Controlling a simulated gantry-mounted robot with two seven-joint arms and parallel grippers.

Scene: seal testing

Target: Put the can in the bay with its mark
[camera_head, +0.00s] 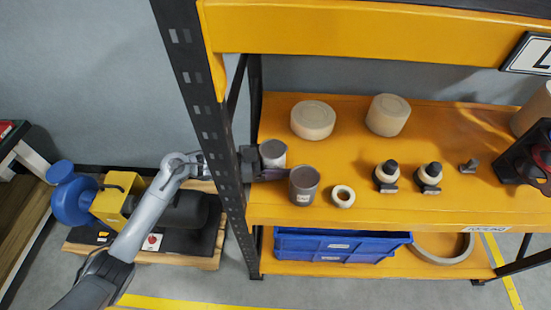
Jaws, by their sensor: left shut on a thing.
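My left gripper (276,168) reaches in from the left, past the dark rack post, over the left end of the orange shelf (350,160). It is shut on a grey-topped can (272,149) with a pale side. A dark finger crosses in front of the can's lower part, so I cannot tell whether its base touches the shelf. A second grey can (303,188) with a small pale label stands upright just right of the finger. No marked bay can be made out. My right gripper is not in view.
A pale ring (343,196) lies right of the second can. Two tan cylinders (313,119) (388,114) stand behind. Two dark-topped fittings (387,174) (429,175) stand farther right. A dark object (528,160) is at the right edge. Blue crates (335,246) sit on the lower shelf.

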